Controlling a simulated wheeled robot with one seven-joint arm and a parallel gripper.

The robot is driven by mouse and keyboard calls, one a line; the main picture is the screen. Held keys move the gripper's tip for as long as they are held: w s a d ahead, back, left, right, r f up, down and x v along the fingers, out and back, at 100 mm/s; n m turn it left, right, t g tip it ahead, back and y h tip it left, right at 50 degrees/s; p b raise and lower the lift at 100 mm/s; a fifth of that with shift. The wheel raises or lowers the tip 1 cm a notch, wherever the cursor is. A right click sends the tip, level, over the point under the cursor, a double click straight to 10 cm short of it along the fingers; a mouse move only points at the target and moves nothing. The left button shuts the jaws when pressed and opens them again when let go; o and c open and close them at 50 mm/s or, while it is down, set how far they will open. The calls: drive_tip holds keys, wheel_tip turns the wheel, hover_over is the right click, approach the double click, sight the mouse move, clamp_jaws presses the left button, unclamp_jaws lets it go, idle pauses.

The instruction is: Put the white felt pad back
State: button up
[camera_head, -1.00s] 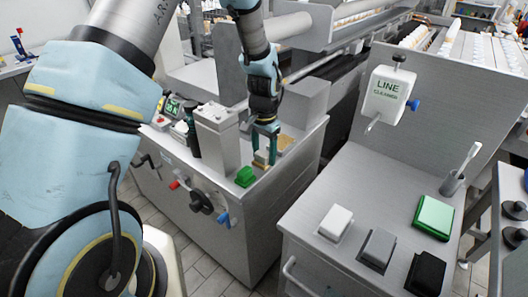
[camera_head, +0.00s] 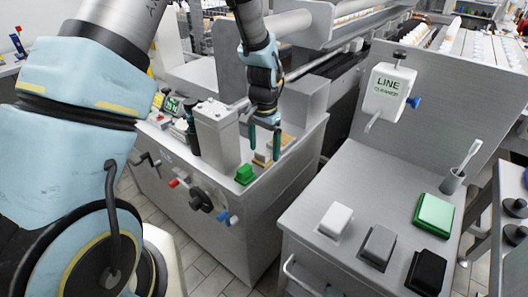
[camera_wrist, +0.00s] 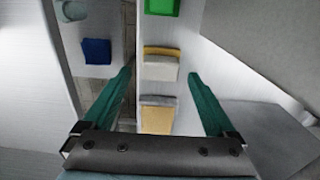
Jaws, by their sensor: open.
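My gripper (camera_head: 265,149) is open, with its two green fingers spread above the top of the grey machine cabinet. It also shows in the wrist view (camera_wrist: 158,88), with nothing held between the fingers. A small whitish pad with a yellow-tan edge (camera_wrist: 161,65) lies beyond the fingertips, and it shows just below the gripper in the head view (camera_head: 262,158). A tan block with a grey edge (camera_wrist: 158,117) lies between the fingers in the wrist picture. A white block (camera_head: 336,218) sits on the right-hand table. I cannot tell for certain which one is felt.
A green block (camera_head: 244,174) lies left of the whitish pad. A grey upright box (camera_head: 216,138) stands close to my gripper's left. The right table holds a grey block (camera_head: 378,245), a black block (camera_head: 427,271), a green pad (camera_head: 435,214) and a brush cup (camera_head: 452,182).

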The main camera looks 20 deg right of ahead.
wheel_tip(320, 180, up, 11)
drive_tip(key=b, duration=0.2)
drive_tip(key=shift+f, duration=0.2)
